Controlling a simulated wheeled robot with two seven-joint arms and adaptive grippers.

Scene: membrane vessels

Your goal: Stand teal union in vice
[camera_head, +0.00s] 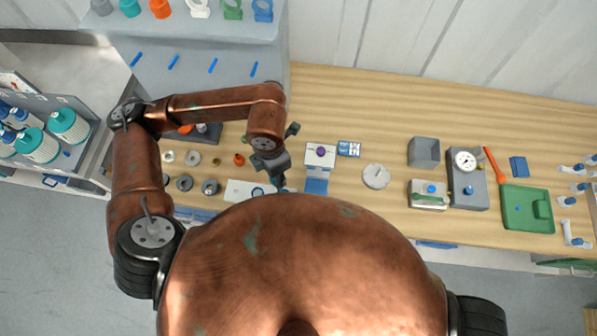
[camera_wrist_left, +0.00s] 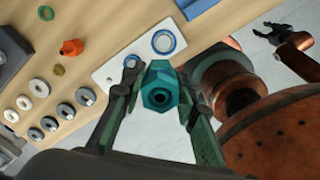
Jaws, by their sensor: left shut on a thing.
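My left gripper (camera_head: 282,184) is over the front of the bench, beside the white plate. In the left wrist view the left gripper (camera_wrist_left: 159,84) is shut on the teal union (camera_wrist_left: 158,97), a hex-sided fitting with a dark bore facing the camera. The union is hard to make out in the head view. Of the bench fixtures I cannot tell for certain which is the vice. One is a white block with a purple knob (camera_head: 320,154) and a blue front. My right gripper (camera_wrist_left: 290,32) shows only in the left wrist view, apparently open and empty.
A white plate (camera_wrist_left: 112,72) with blue-edged rings lies under the left gripper. Several rings and an orange fitting (camera_head: 239,159) lie left. A round grey disc (camera_head: 376,176), open grey box (camera_head: 424,152), dial gauge (camera_head: 466,161) and green tray (camera_head: 515,207) stand right.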

